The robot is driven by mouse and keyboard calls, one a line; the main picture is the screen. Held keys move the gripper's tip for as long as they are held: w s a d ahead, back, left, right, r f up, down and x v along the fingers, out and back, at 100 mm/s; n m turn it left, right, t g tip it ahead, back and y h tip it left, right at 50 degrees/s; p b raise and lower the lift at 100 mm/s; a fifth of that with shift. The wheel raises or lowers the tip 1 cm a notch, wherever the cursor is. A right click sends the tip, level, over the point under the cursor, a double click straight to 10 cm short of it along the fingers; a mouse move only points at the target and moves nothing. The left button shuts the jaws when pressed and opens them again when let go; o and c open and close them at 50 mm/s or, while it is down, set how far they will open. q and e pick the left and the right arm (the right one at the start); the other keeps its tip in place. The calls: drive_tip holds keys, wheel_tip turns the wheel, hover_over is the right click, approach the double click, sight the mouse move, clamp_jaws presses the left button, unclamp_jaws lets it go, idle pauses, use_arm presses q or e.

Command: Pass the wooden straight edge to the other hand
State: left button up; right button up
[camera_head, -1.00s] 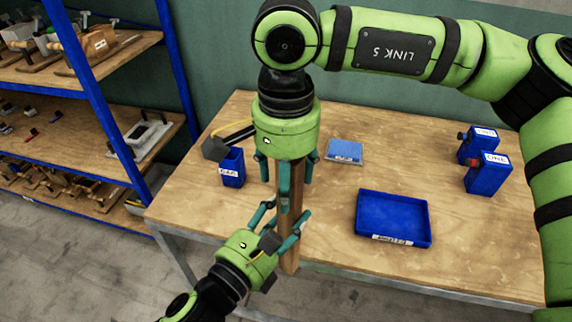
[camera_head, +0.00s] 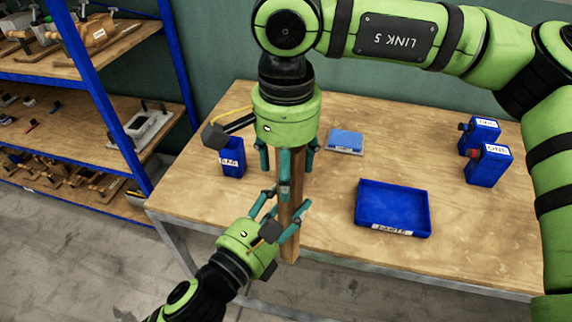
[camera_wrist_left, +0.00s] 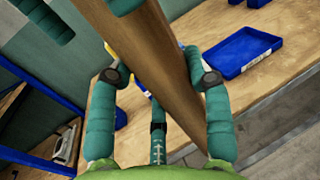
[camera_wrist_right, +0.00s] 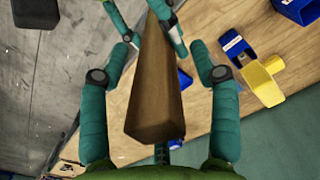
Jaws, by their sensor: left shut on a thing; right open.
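The wooden straight edge (camera_head: 291,240) is a brown bar held roughly upright over the table's front edge. My left gripper (camera_head: 283,212) is shut on its lower part. In the left wrist view the bar (camera_wrist_left: 150,60) runs slantwise between the fingers. My right gripper (camera_head: 288,172) points down above the left one. It is open, with its fingers spread around the bar's upper part. In the right wrist view the bar's near end (camera_wrist_right: 155,125) lies between the open fingers, with a gap on both sides. The upper end is hidden in the head view.
A shelf rack (camera_head: 95,110) stands left. The table's middle is mostly clear.

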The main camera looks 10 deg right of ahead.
use_arm(q)
drive_tip(key=shift+a+r, duration=0.1)
use_arm(e)
wheel_tip(320, 180, up, 12)
drive_tip(key=shift+f, duration=0.1)
drive_tip(key=a+r+m, duration=0.2)
drive_tip(key=a+m, duration=0.5)
use_arm(q)
drive_tip(key=a+r+m+g+h, duration=0.4)
drive_tip(key=a+m+g+h, duration=0.1)
drive_tip(key=g, duration=0.4)
drive_tip(key=shift+a+r+m+h, duration=0.2)
drive_tip(key=shift+a+m+h, duration=0.1)
drive_tip(key=shift+a+m, duration=0.75)
use_arm(e)
wheel_tip(320, 180, down, 11)
drive_tip(key=shift+s+f, duration=0.15)
drive_tip(key=shift+f, duration=0.05)
use_arm(q)
drive_tip(key=shift+a, duration=0.15)
